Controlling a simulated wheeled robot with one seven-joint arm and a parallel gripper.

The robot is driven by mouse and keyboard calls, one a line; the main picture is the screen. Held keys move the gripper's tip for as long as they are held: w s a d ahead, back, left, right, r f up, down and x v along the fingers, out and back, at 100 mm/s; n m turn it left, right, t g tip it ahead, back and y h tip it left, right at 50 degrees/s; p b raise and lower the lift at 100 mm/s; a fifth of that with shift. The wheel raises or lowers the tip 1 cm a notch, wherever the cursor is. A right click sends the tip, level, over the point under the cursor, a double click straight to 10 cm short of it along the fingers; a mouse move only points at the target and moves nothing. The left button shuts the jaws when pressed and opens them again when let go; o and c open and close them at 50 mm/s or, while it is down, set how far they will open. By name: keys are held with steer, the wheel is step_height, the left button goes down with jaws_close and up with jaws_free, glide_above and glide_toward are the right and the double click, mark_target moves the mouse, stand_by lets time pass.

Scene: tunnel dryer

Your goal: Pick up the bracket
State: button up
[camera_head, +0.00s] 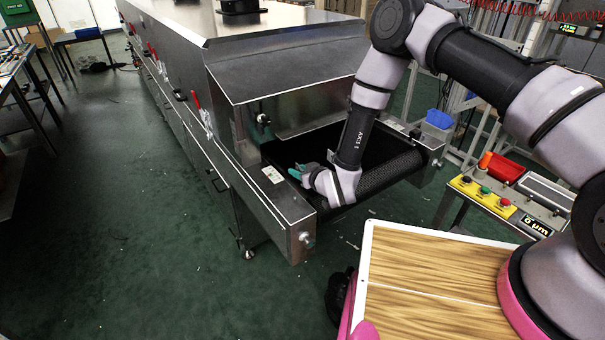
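My gripper (297,174) is low inside the mouth of the tunnel dryer (285,80), close above its dark belt (385,174). Its teal fingertips point left, toward the inner side wall. The fingers are small and seen at an angle, so I cannot tell whether they are open or shut. I cannot make out the bracket for sure. The dark interior, my gripper and my forearm hide part of the belt.
The dryer's metal side rail (271,203) is left of my gripper, and its hood (290,65) hangs above and behind. A control panel (497,200) with buttons and a red bin (502,168) stand at right. The green floor (130,220) at left is mostly clear.

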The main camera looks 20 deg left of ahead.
jaws_close()
stand_by(1.3)
